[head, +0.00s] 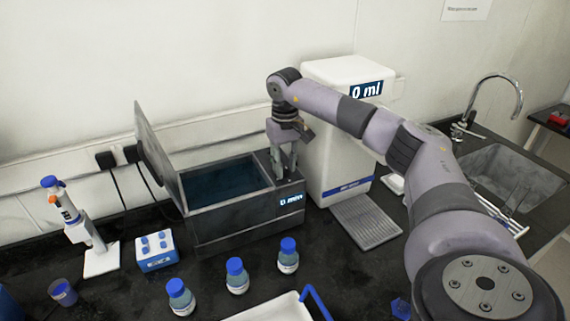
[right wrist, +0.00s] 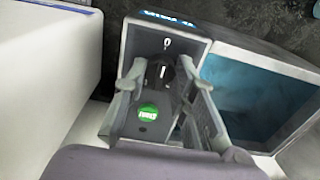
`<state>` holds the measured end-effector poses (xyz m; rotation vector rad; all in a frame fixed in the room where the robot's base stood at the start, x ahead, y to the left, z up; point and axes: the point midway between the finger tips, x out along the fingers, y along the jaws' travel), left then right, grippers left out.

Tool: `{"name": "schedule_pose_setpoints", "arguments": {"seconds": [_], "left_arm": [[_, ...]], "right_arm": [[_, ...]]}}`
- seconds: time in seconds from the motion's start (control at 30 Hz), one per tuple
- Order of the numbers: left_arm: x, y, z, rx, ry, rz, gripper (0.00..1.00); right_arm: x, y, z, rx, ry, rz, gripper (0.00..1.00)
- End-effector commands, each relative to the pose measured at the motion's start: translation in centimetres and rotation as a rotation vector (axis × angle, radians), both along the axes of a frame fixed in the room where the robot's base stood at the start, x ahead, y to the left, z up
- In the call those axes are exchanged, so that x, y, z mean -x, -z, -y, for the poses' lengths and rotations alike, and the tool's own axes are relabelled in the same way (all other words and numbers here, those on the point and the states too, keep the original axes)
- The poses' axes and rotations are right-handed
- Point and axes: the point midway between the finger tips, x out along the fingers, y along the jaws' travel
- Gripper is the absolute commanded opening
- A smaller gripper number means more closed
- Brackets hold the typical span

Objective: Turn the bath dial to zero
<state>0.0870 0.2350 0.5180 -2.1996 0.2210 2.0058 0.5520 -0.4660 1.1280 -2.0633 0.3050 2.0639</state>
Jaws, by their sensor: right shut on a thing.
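The water bath (head: 235,235) stands on the dark bench with its lid (head: 155,150) raised. Its display (head: 291,199) appears to read "0 min". In the right wrist view the bath's top panel (right wrist: 190,45) carries a "0" mark and a dark dial (right wrist: 160,72) with a white line facing the "0". A green round button (right wrist: 148,113) lies below the dial. My right gripper (head: 284,170) reaches down over the panel from above. In the wrist view its fingers (right wrist: 163,85) stand on both sides of the dial and are shut on it. My left gripper is not in view.
A white dispenser (head: 335,130) showing "0 ml" stands close right of the bath. Blue-capped bottles (head: 236,275), a blue rack (head: 155,250) and a pipette stand (head: 90,235) are in front and left. A sink (head: 505,180) is at right.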

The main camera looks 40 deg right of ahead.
Motion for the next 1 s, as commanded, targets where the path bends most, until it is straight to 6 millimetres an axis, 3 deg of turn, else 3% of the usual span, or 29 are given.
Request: {"name": "schedule_pose_setpoints", "arguments": {"seconds": [0.33,0.37,0.63,1.0], "left_arm": [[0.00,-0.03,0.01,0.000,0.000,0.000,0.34],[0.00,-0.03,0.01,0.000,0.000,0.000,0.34],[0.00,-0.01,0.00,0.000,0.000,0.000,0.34],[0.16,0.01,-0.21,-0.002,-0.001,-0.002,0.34]], "right_arm": [[-0.15,-0.27,0.06,0.000,-0.001,0.008,0.00],[-0.15,-0.27,0.05,0.000,-0.002,0.008,0.27],[-0.06,-0.11,0.02,0.000,-0.001,0.003,0.45],[-0.07,-0.42,-0.01,0.000,-0.001,0.002,0.46]]}}
